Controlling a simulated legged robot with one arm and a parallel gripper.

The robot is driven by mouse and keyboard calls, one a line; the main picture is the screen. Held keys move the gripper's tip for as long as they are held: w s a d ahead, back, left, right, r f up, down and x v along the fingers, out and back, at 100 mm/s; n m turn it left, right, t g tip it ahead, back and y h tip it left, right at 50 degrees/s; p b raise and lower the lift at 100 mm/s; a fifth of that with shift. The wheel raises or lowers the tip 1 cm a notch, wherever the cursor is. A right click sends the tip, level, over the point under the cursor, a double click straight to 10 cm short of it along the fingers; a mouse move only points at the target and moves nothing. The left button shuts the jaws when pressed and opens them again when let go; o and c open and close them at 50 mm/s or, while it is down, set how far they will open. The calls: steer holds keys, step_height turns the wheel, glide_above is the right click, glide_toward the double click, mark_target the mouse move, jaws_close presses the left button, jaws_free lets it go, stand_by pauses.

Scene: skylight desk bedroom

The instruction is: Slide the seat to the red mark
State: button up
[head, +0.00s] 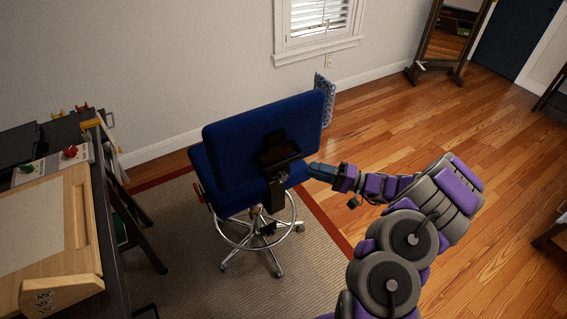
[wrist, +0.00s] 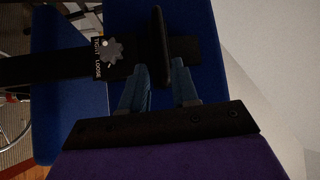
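The seat is a swivel chair with a blue backrest (head: 265,135) and a blue seat pad (head: 230,195) on a chrome wheeled base with a foot ring. A black bracket (head: 278,158) sits on the back of the backrest. My gripper (head: 314,171) is at the right of this bracket. In the wrist view, my gripper (wrist: 160,75) has its two blue fingers apart, with a dark upright bar (wrist: 160,40) showing between them; contact cannot be told. A dark knob (wrist: 113,52) marked "TIGHT LOOSE" is to the left. I cannot make out a separate red mark.
The chair stands on a grey rug (head: 185,270) with a red border (head: 328,222). A wooden drafting desk (head: 45,235) stands at the left. A mirror (head: 447,40) stands at the back right. The wooden floor (head: 400,130) at the right is mostly clear.

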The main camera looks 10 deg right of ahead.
mark_target(285, 162)
steer(key=b+x, duration=0.1)
steer(key=x, duration=0.9)
steer(key=shift+w+a+r+b, duration=0.15)
steer(key=shift+w+a+b, duration=0.05)
steer(key=shift+a+b, duration=0.15)
steer(key=shift+d, duration=0.15)
steer(key=shift+d, duration=0.1)
steer(key=shift+c, duration=0.5)
jaws_close()
